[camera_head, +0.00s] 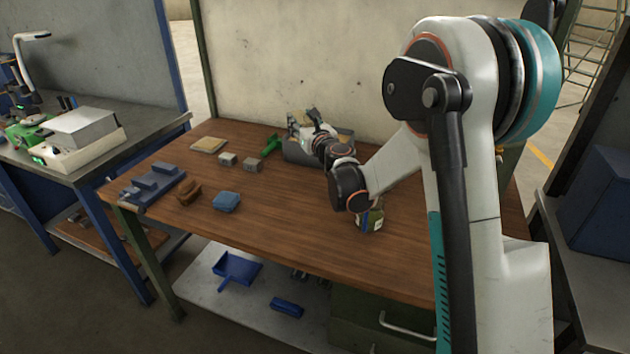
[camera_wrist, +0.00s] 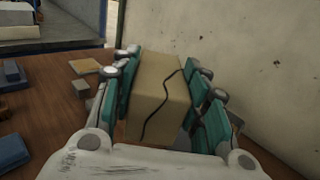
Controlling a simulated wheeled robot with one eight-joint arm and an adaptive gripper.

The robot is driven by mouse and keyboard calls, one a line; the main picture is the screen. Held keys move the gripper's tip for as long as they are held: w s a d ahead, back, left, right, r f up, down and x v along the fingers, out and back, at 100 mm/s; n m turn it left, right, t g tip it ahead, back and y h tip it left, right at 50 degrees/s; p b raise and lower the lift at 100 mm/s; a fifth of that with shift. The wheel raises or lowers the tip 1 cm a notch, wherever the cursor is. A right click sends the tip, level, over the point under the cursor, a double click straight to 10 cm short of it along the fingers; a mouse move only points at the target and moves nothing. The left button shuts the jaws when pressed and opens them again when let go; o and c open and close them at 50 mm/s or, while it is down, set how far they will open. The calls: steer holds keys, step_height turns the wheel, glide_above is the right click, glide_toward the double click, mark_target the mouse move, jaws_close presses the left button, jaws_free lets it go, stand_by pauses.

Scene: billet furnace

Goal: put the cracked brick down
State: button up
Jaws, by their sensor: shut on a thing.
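The cracked brick (camera_wrist: 160,95) is a tan block with a dark, jagged crack line across its top and front. In the wrist view it sits between the two teal finger pads of my gripper (camera_wrist: 165,92), which is shut on it. In the head view my gripper (camera_head: 308,130) is at the back of the wooden table (camera_head: 290,225), over a grey bin (camera_head: 300,155). The brick is mostly hidden there by the gripper and wrist. I cannot tell how far the brick is above the bin.
A green object (camera_head: 271,145), two small grey blocks (camera_head: 253,165) and a tan flat piece (camera_head: 209,145) lie left of the bin. A blue block (camera_head: 227,202), a brown piece (camera_head: 188,193) and a can (camera_head: 370,218) stand nearer. The middle of the table is clear.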

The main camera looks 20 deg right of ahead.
steer(key=shift+w+f, duration=0.25)
step_height(320, 180, down, 19)
steer(key=b, duration=0.7)
steer(key=shift+a+f, duration=0.1)
steer(key=o, duration=1.3)
steer(key=shift+c, duration=0.2)
